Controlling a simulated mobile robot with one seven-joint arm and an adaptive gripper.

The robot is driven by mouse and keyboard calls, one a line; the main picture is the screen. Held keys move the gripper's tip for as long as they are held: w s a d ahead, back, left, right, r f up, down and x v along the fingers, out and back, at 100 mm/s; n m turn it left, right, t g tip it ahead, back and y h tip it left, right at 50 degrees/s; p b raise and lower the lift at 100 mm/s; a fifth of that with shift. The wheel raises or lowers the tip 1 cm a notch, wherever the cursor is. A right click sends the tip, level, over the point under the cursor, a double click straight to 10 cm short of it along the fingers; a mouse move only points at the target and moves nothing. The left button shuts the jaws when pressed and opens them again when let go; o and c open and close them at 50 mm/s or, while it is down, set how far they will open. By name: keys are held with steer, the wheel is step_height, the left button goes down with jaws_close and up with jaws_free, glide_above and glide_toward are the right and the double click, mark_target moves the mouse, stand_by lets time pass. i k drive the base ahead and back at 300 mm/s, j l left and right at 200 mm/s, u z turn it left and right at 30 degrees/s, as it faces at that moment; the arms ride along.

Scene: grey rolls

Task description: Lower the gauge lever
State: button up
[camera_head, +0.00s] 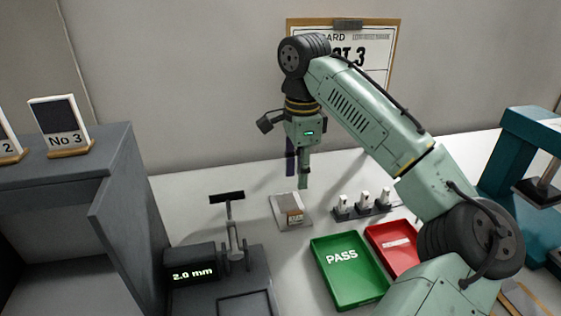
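The gauge (191,265) is a dark box on a grey base at the lower left, and its display reads 2.0 mm. Its lever (228,211) stands raised, with a black crossbar at the top above a light metal stand (235,252). My gripper (298,184) hangs pointing down, up and to the right of the lever and apart from it. Nothing shows in its grip. Its fingers are seen nearly edge on, so their opening is unclear.
A small grey block with a label (289,207) sits below my gripper. A rack of white pieces (363,205), a green PASS tray (322,278) and a red tray (375,236) lie to the right. A grey shelf (110,165) stands left; a teal machine (519,135) stands right.

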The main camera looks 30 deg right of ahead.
mark_target(236, 254)
steer(key=k, duration=1.5)
